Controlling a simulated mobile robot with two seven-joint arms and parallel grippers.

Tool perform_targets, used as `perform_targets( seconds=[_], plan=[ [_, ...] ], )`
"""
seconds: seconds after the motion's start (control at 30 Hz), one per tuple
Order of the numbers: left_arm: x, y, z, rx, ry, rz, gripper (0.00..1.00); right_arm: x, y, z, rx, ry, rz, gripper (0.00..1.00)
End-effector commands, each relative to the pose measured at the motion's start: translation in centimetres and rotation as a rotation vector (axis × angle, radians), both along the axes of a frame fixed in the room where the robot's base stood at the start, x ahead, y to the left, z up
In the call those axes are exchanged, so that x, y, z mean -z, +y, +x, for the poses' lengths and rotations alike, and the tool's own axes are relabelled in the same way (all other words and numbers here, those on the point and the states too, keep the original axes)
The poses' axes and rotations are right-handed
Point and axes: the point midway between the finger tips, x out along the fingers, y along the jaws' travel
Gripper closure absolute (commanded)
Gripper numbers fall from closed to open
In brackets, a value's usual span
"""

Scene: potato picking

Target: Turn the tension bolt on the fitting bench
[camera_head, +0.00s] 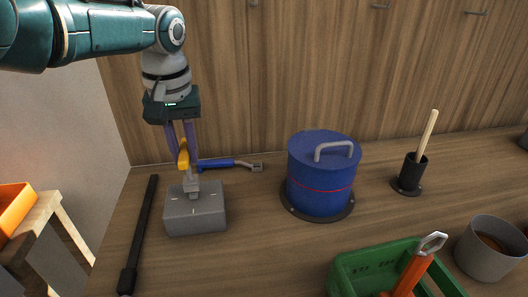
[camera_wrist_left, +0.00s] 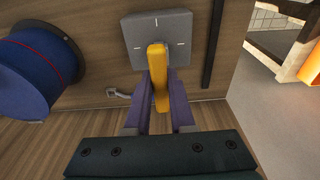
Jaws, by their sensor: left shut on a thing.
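A grey block (camera_head: 195,215) with white marks on its top sits on the wooden bench below my left gripper. A small grey bolt head (camera_head: 192,189) stands up from the block's top. My left gripper (camera_head: 185,160) points down with its purple fingers shut on a yellow handle (camera_head: 183,153), just above the bolt head. In the left wrist view the yellow handle (camera_wrist_left: 158,60) runs from between the fingers (camera_wrist_left: 160,85) over the grey block (camera_wrist_left: 170,22). It hides the bolt there, so I cannot tell exactly how they meet. My right gripper is not in view.
A blue-handled tool (camera_head: 220,163) lies behind the block, and a dark bar (camera_head: 140,235) lies left of it. A blue lidded drum (camera_head: 318,180) stands to the right. A green crate (camera_head: 375,258) with an orange-handled tool (camera_head: 412,275) and a grey pot (camera_head: 485,260) are farther right.

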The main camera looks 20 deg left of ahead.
Motion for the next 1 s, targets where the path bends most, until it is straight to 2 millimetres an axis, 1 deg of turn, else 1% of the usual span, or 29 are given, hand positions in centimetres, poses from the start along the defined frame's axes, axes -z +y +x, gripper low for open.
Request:
perform_targets(
  seconds=[0.47, 1.0],
  plan=[
    [0.0, 0.0, 0.0, 0.0, -0.001, -0.001, 1.0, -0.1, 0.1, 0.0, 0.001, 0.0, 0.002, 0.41],
    [1.3, -0.1, 0.0, 0.0, -0.001, -0.002, 1.0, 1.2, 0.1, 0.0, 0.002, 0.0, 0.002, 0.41]
  ],
)
